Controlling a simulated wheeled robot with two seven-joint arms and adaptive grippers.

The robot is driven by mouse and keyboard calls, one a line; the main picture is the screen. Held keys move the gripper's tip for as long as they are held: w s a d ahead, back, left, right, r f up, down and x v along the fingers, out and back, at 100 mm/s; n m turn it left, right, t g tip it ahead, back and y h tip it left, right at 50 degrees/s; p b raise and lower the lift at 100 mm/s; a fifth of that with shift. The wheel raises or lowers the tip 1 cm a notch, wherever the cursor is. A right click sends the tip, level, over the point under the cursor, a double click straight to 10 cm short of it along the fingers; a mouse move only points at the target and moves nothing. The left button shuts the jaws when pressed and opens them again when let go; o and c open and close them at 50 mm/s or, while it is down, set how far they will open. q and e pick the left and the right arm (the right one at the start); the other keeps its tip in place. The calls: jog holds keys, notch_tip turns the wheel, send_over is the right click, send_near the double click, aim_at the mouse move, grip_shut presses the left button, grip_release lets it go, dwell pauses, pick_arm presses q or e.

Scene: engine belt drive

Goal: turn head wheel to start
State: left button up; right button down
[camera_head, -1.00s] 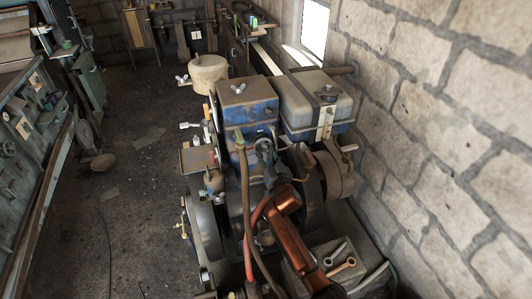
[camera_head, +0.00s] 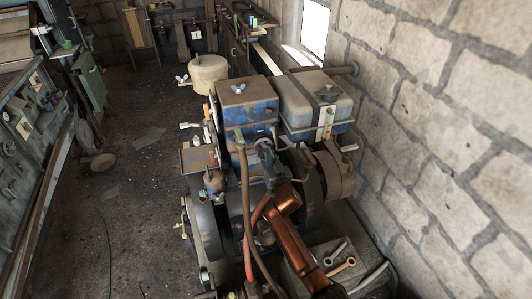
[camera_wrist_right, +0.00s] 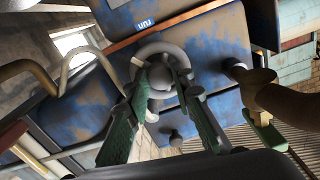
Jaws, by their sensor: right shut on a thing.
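The head wheel (camera_wrist_right: 150,50) is a small grey ring on the front of the blue engine block (camera_wrist_right: 205,50), seen close in the right wrist view. My right gripper (camera_wrist_right: 170,76) has its green fingers on either side of the wheel's lower part and is shut on it. In the head view my right gripper (camera_head: 267,158) is small and dark at the front of the blue engine (camera_head: 247,115), and its fingers and the wheel are hard to make out. My left gripper is not in view.
A brown hose (camera_head: 246,215) and a red hose run up close beside my right arm. A grey-topped tank (camera_head: 310,100) stands right of the engine, near the stone wall (camera_head: 440,130). A tray with wrenches (camera_head: 340,267) lies at lower right. Floor at left is mostly clear.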

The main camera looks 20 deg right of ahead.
jog(key=n, duration=1.1)
jog(key=shift+n, duration=0.4)
jog(key=n, duration=0.3)
jog(key=shift+n, duration=0.3)
jog(key=n+p, duration=0.1)
jog(key=n, duration=0.8)
jog(key=shift+n+p, duration=0.8)
jog(key=shift+n, duration=1.3)
